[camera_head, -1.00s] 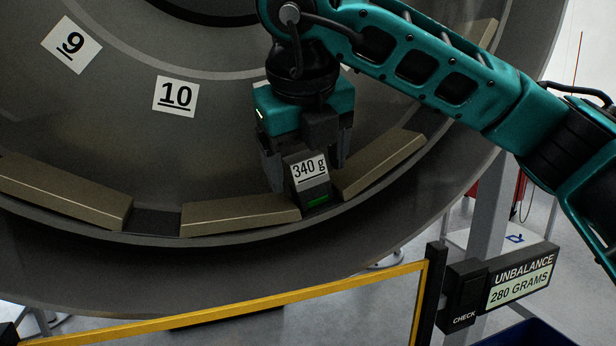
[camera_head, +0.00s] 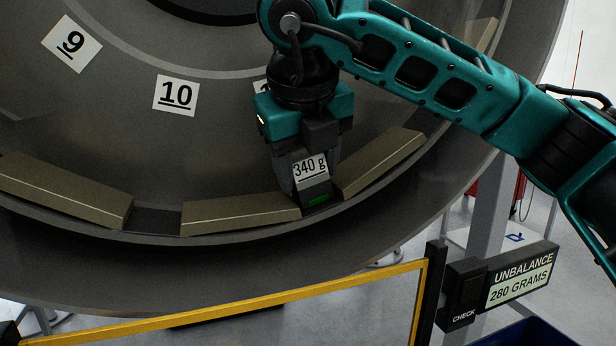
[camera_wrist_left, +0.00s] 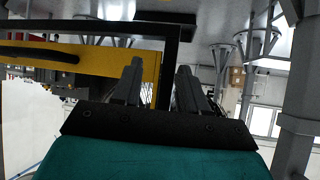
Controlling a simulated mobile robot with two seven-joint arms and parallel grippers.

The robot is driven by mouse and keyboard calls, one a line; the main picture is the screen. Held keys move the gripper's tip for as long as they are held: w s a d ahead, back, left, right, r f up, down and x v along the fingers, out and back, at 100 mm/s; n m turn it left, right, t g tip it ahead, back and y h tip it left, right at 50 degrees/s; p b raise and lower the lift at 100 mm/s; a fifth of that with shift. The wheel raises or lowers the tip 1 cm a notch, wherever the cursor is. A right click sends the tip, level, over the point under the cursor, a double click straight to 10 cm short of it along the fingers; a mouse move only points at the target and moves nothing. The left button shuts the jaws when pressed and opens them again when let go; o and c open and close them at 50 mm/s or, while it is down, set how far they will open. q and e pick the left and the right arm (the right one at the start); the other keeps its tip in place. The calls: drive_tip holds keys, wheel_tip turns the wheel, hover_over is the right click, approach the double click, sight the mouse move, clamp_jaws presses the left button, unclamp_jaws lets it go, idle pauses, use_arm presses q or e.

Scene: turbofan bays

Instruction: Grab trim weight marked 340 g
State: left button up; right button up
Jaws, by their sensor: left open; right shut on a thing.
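The trim weight marked 340 g (camera_head: 311,170) is a dark block with a white label and a green strip at its lower end. It sits in a gap in the ring of tan blocks along the lower rim of the large grey drum. My right gripper (camera_head: 308,172) reaches down from above and is shut on the weight, with its fingers at the weight's sides. My left gripper (camera_wrist_left: 155,85) shows only in the left wrist view; its two dark fingers are apart with nothing between them.
Tan blocks (camera_head: 240,214) flank the weight on both sides, with an empty slot (camera_head: 153,220) further left. Labels 9 and 10 (camera_head: 176,96) mark the drum. A yellow-topped barrier (camera_head: 230,303) stands in front. A display (camera_head: 519,283) reads UNBALANCE 280 GRAMS.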

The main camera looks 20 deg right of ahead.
drive_tip(key=shift+r, duration=0.1)
drive_tip(key=shift+c, duration=0.6)
